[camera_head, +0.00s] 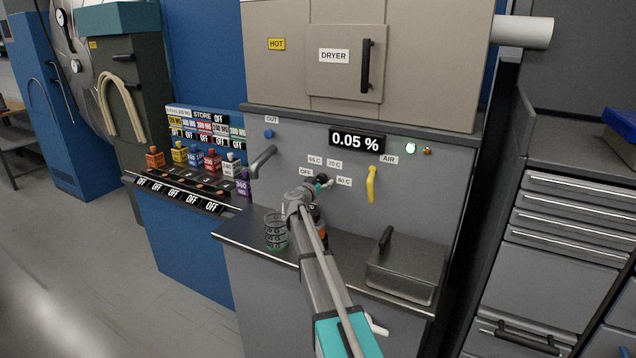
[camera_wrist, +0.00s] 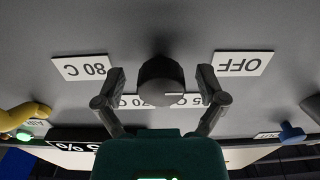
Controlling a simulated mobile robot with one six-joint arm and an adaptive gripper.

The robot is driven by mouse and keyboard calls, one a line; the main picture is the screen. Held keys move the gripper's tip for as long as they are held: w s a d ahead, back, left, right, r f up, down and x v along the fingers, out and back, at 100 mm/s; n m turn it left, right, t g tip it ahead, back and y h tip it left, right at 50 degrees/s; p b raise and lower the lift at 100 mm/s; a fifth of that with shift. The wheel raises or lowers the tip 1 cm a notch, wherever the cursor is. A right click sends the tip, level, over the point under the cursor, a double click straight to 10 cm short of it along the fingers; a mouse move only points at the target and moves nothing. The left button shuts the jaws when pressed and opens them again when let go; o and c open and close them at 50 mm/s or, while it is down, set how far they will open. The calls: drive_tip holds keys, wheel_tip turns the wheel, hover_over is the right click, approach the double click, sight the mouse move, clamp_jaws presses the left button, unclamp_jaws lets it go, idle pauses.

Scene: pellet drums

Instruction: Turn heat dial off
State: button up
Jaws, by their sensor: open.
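The heat dial (camera_wrist: 160,80) is a dark round knob with a white line. It sits on the grey panel between my fingers in the wrist view, which shows the labels upside down. The OFF label (camera_wrist: 243,64) is to the right and the 80 C label (camera_wrist: 84,68) to the left. My gripper (camera_wrist: 162,76) is open, one finger on each side of the dial with visible gaps. In the head view my gripper (camera_head: 318,184) largely hides the dial.
A yellow AIR lever (camera_head: 371,183) sticks out right of the dial. A metal spout (camera_head: 263,160) is to the left. The display (camera_head: 357,141) reads 0.05 %. A wire-like jar (camera_head: 276,232) and a lidded metal box (camera_head: 405,268) stand on the shelf below.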

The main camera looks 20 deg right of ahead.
drive_tip(key=v, duration=0.8)
idle(0.4)
idle(0.5)
